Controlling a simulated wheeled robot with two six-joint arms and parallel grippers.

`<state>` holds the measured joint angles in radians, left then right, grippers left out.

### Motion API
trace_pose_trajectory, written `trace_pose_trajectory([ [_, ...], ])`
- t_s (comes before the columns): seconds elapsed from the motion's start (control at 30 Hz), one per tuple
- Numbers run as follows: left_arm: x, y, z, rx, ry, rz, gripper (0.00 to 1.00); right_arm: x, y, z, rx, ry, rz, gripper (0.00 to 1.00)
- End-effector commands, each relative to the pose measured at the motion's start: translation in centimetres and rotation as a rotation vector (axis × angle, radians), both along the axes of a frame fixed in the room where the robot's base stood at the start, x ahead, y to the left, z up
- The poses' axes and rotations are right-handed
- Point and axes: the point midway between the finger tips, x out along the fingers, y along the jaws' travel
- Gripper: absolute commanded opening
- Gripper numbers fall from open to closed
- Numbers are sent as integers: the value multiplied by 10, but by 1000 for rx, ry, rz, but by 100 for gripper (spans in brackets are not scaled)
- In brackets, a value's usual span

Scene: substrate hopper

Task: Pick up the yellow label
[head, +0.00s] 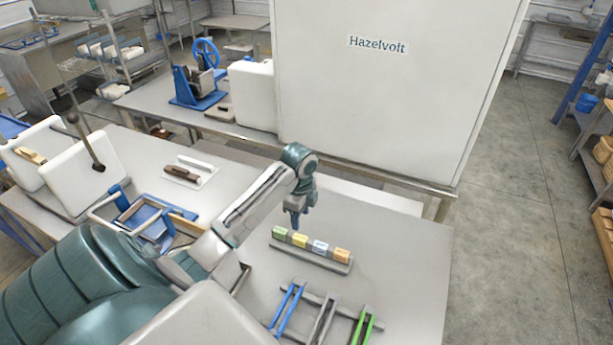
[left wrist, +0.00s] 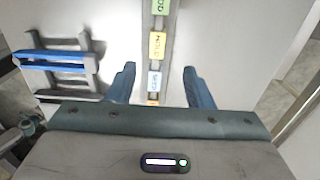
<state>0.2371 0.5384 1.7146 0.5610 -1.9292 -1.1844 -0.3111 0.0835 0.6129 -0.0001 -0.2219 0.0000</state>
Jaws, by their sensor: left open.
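The yellow label (head: 299,239) stands in a row on a grey holder (head: 311,258), between a green label (head: 279,232) and a pale blue label (head: 320,247). An orange label (head: 342,255) ends the row at the right. In the left wrist view the yellow label (left wrist: 157,45) lies ahead of the fingertips. The pale blue label (left wrist: 154,80) shows between the fingers, and the orange one is mostly hidden behind my gripper body. My left gripper (head: 294,220) points down over the row near the yellow label, open and empty. My right gripper is not in view.
A rack with blue, grey and green handled tools (head: 322,317) lies in front of the holder. A blue-framed item (head: 153,217) and a white tray with a brown-handled tool (head: 190,173) lie left. A large white cabinet (head: 390,85) stands behind. The table is clear right of the holder.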

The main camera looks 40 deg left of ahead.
Motion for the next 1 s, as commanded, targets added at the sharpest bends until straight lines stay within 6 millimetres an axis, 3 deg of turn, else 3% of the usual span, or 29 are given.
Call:
trace_pose_trajectory([
  [0.2, -1, 0, -35, -2, 4, 1, 47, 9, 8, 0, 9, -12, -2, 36],
  [0.43, -2, 1, -53, -1, 4, 0, 47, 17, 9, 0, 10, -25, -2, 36],
  [0.7, -5, 3, -91, -1, 3, 0, 47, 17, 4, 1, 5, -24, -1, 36],
  [1.0, -4, 3, -96, 0, 1, -1, 47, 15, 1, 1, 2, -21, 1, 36],
])
